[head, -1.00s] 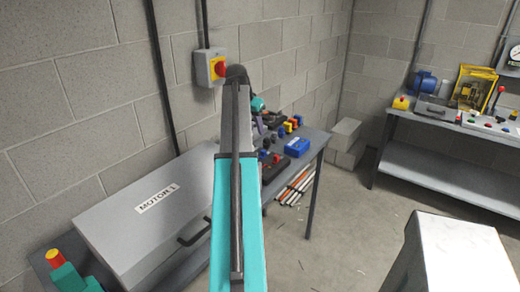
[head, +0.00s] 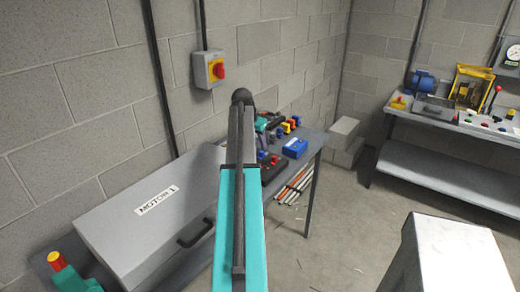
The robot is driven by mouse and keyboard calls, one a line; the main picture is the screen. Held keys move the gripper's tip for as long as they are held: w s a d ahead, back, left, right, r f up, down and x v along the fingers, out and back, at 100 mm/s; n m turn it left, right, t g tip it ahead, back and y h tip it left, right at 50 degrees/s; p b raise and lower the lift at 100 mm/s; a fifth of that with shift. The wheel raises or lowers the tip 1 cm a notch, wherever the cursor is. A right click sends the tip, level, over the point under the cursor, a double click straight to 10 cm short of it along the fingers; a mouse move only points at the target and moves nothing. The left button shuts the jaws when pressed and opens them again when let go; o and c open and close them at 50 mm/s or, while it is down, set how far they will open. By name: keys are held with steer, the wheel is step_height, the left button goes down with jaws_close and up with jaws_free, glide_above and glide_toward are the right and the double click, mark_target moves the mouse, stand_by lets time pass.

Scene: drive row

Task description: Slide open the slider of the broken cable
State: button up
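My teal and dark grey arm runs up the middle of the head view and covers part of the left bench (head: 312,145). Small teal and dark parts show just past its far end, over the bench; my gripper's fingers cannot be made out among them. I cannot pick out the broken cable or its slider. On the bench, a row of small yellow, blue and red pieces (head: 288,126) lies behind a blue box (head: 295,149). A dark item with red and blue parts (head: 274,168) is partly hidden by my arm.
A grey case labelled MOTOR 1 (head: 150,225) fills the bench's near end. A red and yellow switch (head: 210,69) is on the wall. A second bench (head: 445,175) stands right, with a pale block (head: 460,255) in front. Open floor lies between.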

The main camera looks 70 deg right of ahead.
mark_target(262, 152)
steer(key=shift+p+x, duration=0.4)
steer(key=shift+x, duration=2.1)
jaws_close()
